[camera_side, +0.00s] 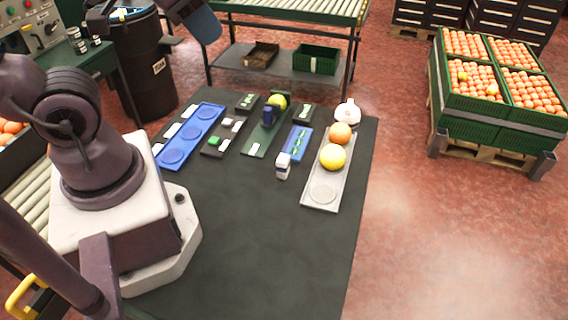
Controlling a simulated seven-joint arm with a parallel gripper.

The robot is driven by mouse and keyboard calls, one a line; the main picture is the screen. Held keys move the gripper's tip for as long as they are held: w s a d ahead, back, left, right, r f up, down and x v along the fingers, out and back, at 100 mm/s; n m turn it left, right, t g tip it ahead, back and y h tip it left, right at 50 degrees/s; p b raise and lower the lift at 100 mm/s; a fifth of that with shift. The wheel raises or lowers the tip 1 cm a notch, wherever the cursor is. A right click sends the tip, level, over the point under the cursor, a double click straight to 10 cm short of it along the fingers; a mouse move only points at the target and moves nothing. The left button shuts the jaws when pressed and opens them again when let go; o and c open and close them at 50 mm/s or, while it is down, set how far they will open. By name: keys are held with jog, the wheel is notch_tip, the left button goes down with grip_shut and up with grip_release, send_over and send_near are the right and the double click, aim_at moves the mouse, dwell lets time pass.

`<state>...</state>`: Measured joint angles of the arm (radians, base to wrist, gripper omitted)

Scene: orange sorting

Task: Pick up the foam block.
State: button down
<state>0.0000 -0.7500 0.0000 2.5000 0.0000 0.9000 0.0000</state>
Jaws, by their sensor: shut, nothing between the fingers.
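I cannot tell for sure which thing is the foam block. A small white block (227,122) and a small green-and-white block (213,141) lie on a dark tray (207,152) at the back left of the dark table; either may be it, but they are too small to tell. My gripper is not in view; only a dark arm part with a blue-grey end shows at the top edge, above and behind the table.
A blue tray (172,155) with round recesses lies at left. A grey tray (309,198) holds an orange (340,133) and a yellow fruit (333,157). A small white-and-blue carton (283,166) stands beside a blue strip tray (305,132). The front of the table (262,255) is clear.

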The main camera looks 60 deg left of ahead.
jog(key=c, duration=0.8)
grip_release()
jog(key=shift+c, duration=0.2)
jog(key=shift+d, duration=0.1)
jog(key=w+d+f+m+g+h, duration=0.1)
jog(key=w+d+f+g+h, duration=0.1)
jog(key=d+f+g, duration=0.6)
jog(key=n+t+y, duration=0.5)
jog(key=n+t, duration=0.1)
jog(key=n, duration=0.4)
send_near(283, 158)
jog(key=shift+g, duration=0.3)
jog(key=shift+w+x, duration=0.2)
jog(key=shift+x, duration=1.3)
jog(key=shift+w+x, duration=0.15)
jog(key=shift+x, duration=4.2)
